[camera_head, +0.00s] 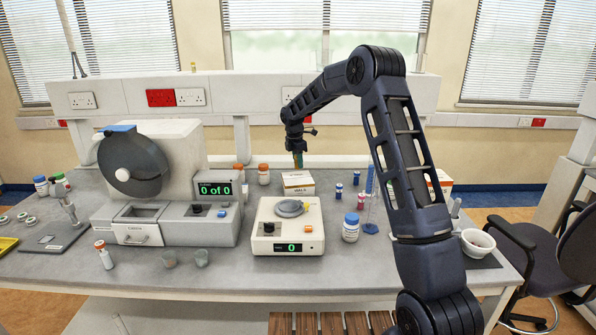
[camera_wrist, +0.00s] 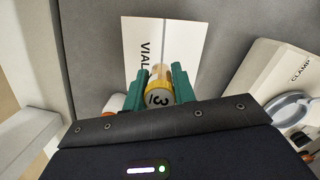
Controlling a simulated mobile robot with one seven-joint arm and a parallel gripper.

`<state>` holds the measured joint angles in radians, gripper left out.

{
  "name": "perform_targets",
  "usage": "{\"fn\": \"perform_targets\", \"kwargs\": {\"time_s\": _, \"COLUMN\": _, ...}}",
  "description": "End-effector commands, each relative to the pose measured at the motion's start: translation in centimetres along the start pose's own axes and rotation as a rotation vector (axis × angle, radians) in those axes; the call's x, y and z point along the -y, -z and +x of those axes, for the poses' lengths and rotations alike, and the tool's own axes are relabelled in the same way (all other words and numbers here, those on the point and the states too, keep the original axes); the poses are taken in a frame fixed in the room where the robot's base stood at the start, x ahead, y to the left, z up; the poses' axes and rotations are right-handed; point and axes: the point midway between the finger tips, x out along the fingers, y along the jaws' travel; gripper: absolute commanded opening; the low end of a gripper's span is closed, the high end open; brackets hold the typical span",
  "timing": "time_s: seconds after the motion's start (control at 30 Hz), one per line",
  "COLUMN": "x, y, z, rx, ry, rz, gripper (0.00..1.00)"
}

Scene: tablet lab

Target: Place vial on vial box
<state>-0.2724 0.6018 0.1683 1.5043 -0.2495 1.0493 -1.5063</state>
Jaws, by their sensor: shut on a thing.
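The vial (camera_wrist: 158,95) shows in the wrist view, with a yellow-orange band and a pale end marked 3. My gripper (camera_wrist: 156,84) has its green fingers shut on it, one on each side. The vial box (camera_wrist: 140,38) is white with dark "VIAL" lettering and lies beyond the vial in that view. In the head view the vial box (camera_head: 298,187) stands at the back middle of the bench. My gripper (camera_head: 298,160) points down just above it there. The vial is too small to make out clearly in the head view, and its gap to the box cannot be told.
A cream clamp device (camera_head: 288,238) with a 0 display stands in front of the box. A large counting machine (camera_head: 170,185) stands to the left. White bottles with orange caps (camera_head: 264,176) are left of the box, and small blue-capped vials (camera_head: 339,190) are right.

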Motion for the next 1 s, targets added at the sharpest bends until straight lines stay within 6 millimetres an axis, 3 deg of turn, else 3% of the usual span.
{"fn": "perform_targets", "kwargs": {"time_s": 0.37, "x": 0.0, "y": 0.6, "z": 4.0, "rx": 0.0, "ry": 0.001, "rz": -0.001, "gripper": 0.04}}
{"fn": "perform_targets", "kwargs": {"time_s": 0.77, "x": 0.0, "y": 0.6, "z": 4.5, "rx": 0.0, "ry": 0.0, "rz": -0.001, "gripper": 0.04}}
{"fn": "perform_targets", "kwargs": {"time_s": 0.8, "x": 0.0, "y": 0.6, "z": 4.5, "rx": 0.0, "ry": -0.001, "rz": -0.001, "gripper": 0.3}}
{"fn": "perform_targets", "kwargs": {"time_s": 0.9, "x": 0.0, "y": 0.6, "z": 4.5, "rx": 0.0, "ry": -0.001, "rz": -0.001, "gripper": 0.48}}
{"fn": "perform_targets", "kwargs": {"time_s": 1.0, "x": 0.0, "y": 0.6, "z": 4.5, "rx": 0.0, "ry": -0.001, "rz": -0.001, "gripper": 0.48}}
